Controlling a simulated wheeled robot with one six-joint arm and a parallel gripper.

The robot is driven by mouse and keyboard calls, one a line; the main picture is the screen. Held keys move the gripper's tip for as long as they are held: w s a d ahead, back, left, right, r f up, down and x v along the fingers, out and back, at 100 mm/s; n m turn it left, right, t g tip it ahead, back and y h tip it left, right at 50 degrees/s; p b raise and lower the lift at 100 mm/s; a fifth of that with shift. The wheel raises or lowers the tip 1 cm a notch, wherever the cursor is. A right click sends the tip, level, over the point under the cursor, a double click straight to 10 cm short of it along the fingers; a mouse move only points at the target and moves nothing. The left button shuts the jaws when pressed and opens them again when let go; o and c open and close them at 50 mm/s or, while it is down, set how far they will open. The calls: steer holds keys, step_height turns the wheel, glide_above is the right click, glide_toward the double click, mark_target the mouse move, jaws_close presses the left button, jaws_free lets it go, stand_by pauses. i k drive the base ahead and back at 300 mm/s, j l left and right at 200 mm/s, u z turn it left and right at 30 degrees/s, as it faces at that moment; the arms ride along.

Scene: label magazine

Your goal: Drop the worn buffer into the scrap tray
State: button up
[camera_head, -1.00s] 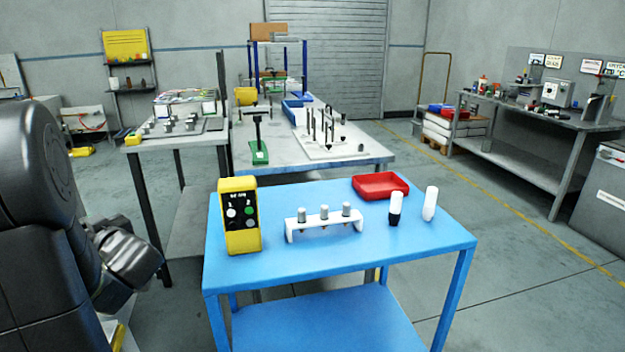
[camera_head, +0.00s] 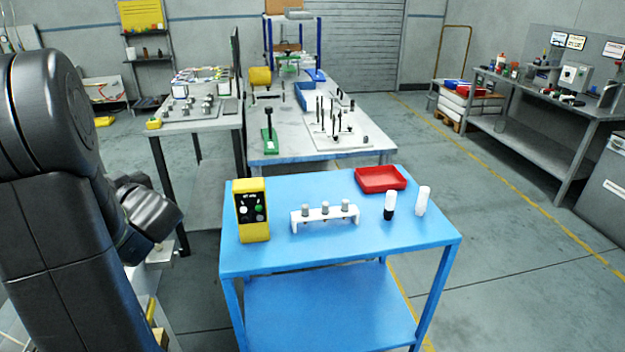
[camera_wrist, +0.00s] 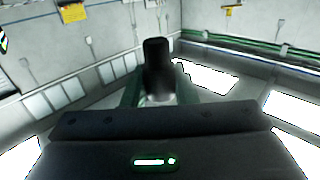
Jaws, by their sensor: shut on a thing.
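In the wrist view my gripper (camera_wrist: 158,92) is shut on a dark, upright, rounded piece, which looks like the worn buffer (camera_wrist: 158,60). Its lower end is hidden between the fingers. The scrap tray is probably the red tray (camera_head: 381,179) at the back right of the blue cart top in the head view; it looks empty. The gripper and the held piece do not show in the head view, where only my arm stands at the left. The tray does not show in the wrist view.
On the blue cart (camera_head: 345,253) stand a yellow button box (camera_head: 252,225), a white rack (camera_head: 313,219) with three grey-topped pieces, a black-and-white bottle (camera_head: 390,203) and a white bottle (camera_head: 423,201). A grey worktable (camera_head: 290,145) with fixtures stands behind. Floor at the right is clear.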

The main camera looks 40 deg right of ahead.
mark_target(382, 180)
steer(key=k+z, duration=0.3)
steer(key=k+l+z, duration=0.1)
steer(key=z, duration=0.2)
steer(key=l+z, duration=0.15)
steer(key=z, duration=0.35)
steer(key=l+z, duration=0.15)
steer(key=z, duration=0.3)
steer(key=l+z, duration=0.1)
steer(key=z, duration=0.4)
steer(key=i+l, duration=1.6)
steer(key=i+l+z, duration=0.05)
